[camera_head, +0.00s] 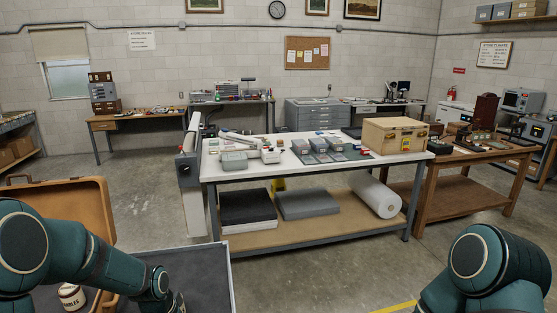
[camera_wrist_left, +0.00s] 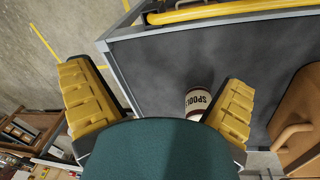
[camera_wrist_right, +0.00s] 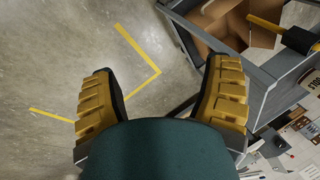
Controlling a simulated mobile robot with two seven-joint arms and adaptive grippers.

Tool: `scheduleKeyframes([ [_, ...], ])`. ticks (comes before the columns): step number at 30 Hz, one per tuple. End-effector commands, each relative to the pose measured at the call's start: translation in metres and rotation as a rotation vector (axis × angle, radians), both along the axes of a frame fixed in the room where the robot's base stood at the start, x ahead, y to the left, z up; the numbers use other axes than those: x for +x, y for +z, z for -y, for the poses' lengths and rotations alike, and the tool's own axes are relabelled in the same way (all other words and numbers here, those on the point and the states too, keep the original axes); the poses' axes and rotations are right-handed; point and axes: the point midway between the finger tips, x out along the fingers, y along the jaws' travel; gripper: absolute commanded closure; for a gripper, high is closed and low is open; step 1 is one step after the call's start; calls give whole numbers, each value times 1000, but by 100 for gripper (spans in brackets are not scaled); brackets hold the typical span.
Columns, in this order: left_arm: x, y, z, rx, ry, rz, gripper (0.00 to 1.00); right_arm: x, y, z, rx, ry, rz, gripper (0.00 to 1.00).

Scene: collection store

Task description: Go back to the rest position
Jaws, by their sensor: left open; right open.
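My left arm comes into the head view at the lower left, over a dark grey tray top (camera_head: 200,268); its gripper is hardly visible there. In the left wrist view my left gripper (camera_wrist_left: 157,80) is open, with its yellow fingers wide apart. A jar labelled "SPOOL…" (camera_wrist_left: 197,102) stands on the dark surface beside the right-hand finger, apparently not held. My right arm shows at the lower right of the head view, its gripper out of frame. In the right wrist view my right gripper (camera_wrist_right: 161,70) is open and empty above the bare floor.
In the right wrist view a grey-framed cart (camera_wrist_right: 262,85) holds an open cardboard box (camera_wrist_right: 235,35).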

Motion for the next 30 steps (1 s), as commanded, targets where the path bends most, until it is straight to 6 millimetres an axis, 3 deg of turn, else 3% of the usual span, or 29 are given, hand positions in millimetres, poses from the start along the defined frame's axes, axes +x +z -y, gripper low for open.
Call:
scheduleKeyframes([
  [1,-14,-36,18,-31,13,-8,0,-1,-14,-1,0,2,-3,23],
  [6,-65,-124,80,-134,93,4,0,-7,-41,-2,1,11,-16,23],
  [9,-99,-161,110,-182,156,7,0,-10,-56,-3,0,16,-22,23],
  [12,-128,-184,129,-212,210,10,0,-11,-67,-3,0,19,-26,23],
  [18,-157,-199,145,-235,270,18,0,-13,-75,-4,0,23,-31,23],
  [30,-158,-199,146,-236,274,19,0,-13,-75,-4,0,23,-31,23],
])
